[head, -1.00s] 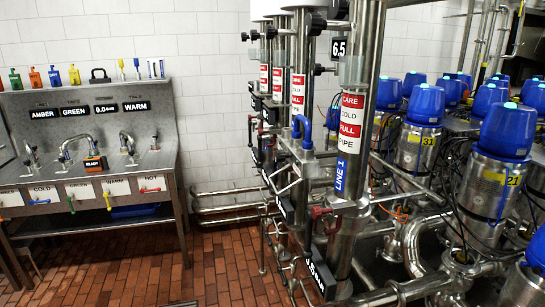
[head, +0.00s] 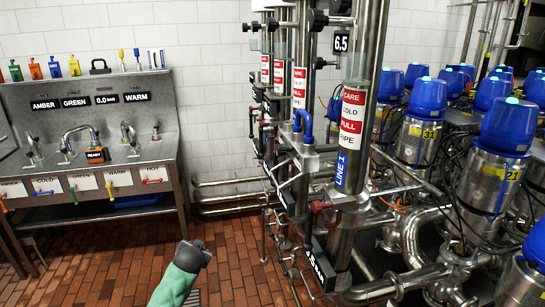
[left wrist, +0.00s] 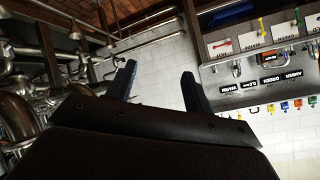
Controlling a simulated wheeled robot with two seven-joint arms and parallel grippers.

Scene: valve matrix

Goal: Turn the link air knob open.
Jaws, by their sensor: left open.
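No knob in view carries a readable "link air" label, so I cannot tell which one it is. Several black knobs (head: 318,20) stick out from the steel pipes in the head view. A blue curved handle (head: 304,122) and a dark red handle (head: 321,206) are on the same pipework. My left arm, in a green sleeve, enters at the bottom of the head view, in front of the floor and apart from the pipes. In the left wrist view my left gripper (left wrist: 158,68) is open, with two dark blue fingers apart and nothing between them. My right gripper is not in view.
A steel sink bench (head: 85,150) with taps, labels and coloured handles stands at the left wall. Blue-capped steel valve units (head: 490,165) crowd the right side, with hoses and low pipes. The brick floor (head: 110,265) between bench and pipes is clear.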

